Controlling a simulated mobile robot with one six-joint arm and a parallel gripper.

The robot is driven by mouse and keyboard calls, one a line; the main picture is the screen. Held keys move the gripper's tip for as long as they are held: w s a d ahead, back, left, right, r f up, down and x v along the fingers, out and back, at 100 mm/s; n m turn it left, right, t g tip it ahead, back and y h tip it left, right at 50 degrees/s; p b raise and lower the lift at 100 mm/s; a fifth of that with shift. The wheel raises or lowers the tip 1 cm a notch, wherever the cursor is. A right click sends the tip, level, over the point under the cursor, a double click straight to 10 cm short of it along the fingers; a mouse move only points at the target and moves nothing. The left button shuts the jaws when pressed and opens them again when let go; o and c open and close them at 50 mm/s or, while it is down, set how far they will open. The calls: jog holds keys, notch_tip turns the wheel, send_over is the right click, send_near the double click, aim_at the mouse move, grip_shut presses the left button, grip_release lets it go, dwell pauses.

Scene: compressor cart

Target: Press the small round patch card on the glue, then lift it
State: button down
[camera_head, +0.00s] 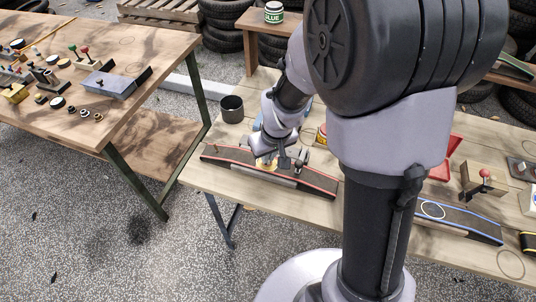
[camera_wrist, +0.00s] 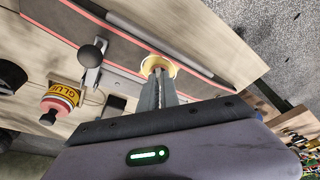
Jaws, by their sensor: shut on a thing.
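The small round patch card (camera_wrist: 157,65), yellowish with a pale middle, is at my fingertips in the wrist view. My gripper (camera_wrist: 158,78) is shut on it. In the head view my gripper (camera_head: 268,160) is low over a dark strip with red edges (camera_head: 318,184), and only a bit of yellow shows there. The strip also shows in the wrist view (camera_wrist: 60,18). The card is at the strip, but I cannot tell whether it touches it. Any glue under the card is hidden.
A dark knob on a metal bracket (camera_wrist: 92,55) stands close beside my fingers. A dark cup (camera_head: 232,108) stands behind the strip. A blue-edged strip (camera_head: 460,222) lies right of my arm. Bare wood lies between.

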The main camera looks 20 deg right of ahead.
jog(key=shift+f+b, duration=0.35)
dwell(0.5)
dwell(0.5)
jog(key=c, duration=1)
grip_release()
jog(key=shift+c, duration=0.2)
jog(key=shift+r, duration=0.1)
jog(key=shift+r+p, duration=1.6)
jog(key=shift+r, duration=0.4)
grip_shut()
jog(key=shift+f+b, duration=1.15)
jog(key=shift+f, duration=0.05)
